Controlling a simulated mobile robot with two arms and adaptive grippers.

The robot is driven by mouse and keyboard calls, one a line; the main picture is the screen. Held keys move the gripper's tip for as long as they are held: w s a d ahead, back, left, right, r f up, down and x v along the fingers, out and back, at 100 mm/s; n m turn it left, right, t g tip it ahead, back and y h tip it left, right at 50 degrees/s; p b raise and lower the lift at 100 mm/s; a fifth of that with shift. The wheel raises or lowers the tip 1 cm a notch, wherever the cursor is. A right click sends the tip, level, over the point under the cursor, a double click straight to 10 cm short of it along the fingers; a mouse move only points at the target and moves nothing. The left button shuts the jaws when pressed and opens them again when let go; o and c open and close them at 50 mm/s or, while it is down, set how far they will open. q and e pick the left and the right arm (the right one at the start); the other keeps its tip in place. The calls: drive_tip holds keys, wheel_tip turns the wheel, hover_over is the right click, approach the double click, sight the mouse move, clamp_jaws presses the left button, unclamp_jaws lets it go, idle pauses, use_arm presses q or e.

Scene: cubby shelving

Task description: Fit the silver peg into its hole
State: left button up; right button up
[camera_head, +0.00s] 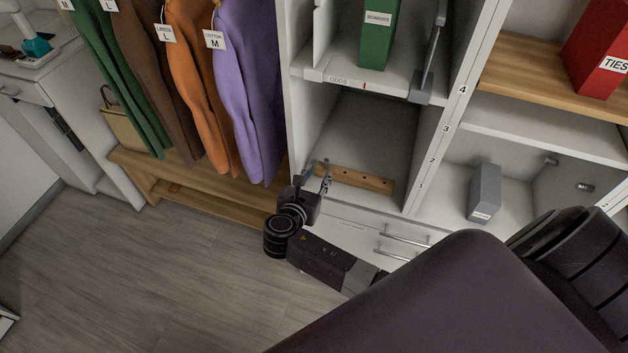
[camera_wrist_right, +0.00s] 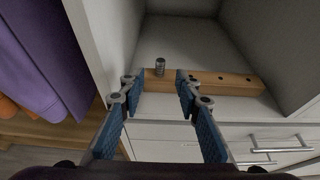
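The silver peg (camera_wrist_right: 160,67) stands upright at the left end of the wooden bar (camera_wrist_right: 228,84) in the right wrist view. Whether its lower end sits in the bar or just behind it, I cannot tell. The bar has several dark holes along its top and also shows in the head view (camera_head: 362,180), lying at the front of an open cubby. My right gripper (camera_wrist_right: 155,88) is open, its blue-padded fingers spread in front of the peg with nothing between them. In the head view the right gripper (camera_head: 318,178) is at the bar's left end. My left gripper is not in view.
White cubby walls (camera_wrist_right: 105,35) rise on both sides of the bar. Drawers with metal handles (camera_head: 402,238) are below. Hanging clothes (camera_head: 247,85) are to the left. A grey box (camera_head: 484,190) stands in the cubby to the right. The cubby floor behind the bar is clear.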

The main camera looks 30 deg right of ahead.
drive_tip(key=shift+v, duration=1.65)
drive_tip(key=s+a+f+m+g+y, duration=0.15)
drive_tip(key=s+f, duration=0.35)
drive_tip(key=f, duration=0.5)
drive_tip(key=s+f+m+g+y, duration=0.25)
drive_tip(key=s+f, duration=0.25)
drive_tip(key=f, duration=0.4)
drive_tip(key=s+a+f+m+g+y, duration=0.1)
drive_tip(key=s+f+m+y, duration=0.15)
drive_tip(key=s+f, duration=0.55)
drive_tip(key=s+a+f+m+g+y, duration=0.1)
drive_tip(key=s+f+m, duration=0.4)
drive_tip(key=s, duration=0.4)
drive_tip(key=s+a+f+m+g+y, duration=0.1)
drive_tip(key=s+f+m+y, duration=0.1)
drive_tip(key=s+f+m, duration=0.3)
drive_tip(key=s+a+f+m+g+y, duration=0.1)
drive_tip(key=s+f+m, duration=0.5)
drive_tip(key=s, duration=0.7)
drive_tip(key=shift+m, duration=0.55)
drive_tip(key=shift+s+d, duration=0.1)
drive_tip(key=shift+s, duration=0.1)
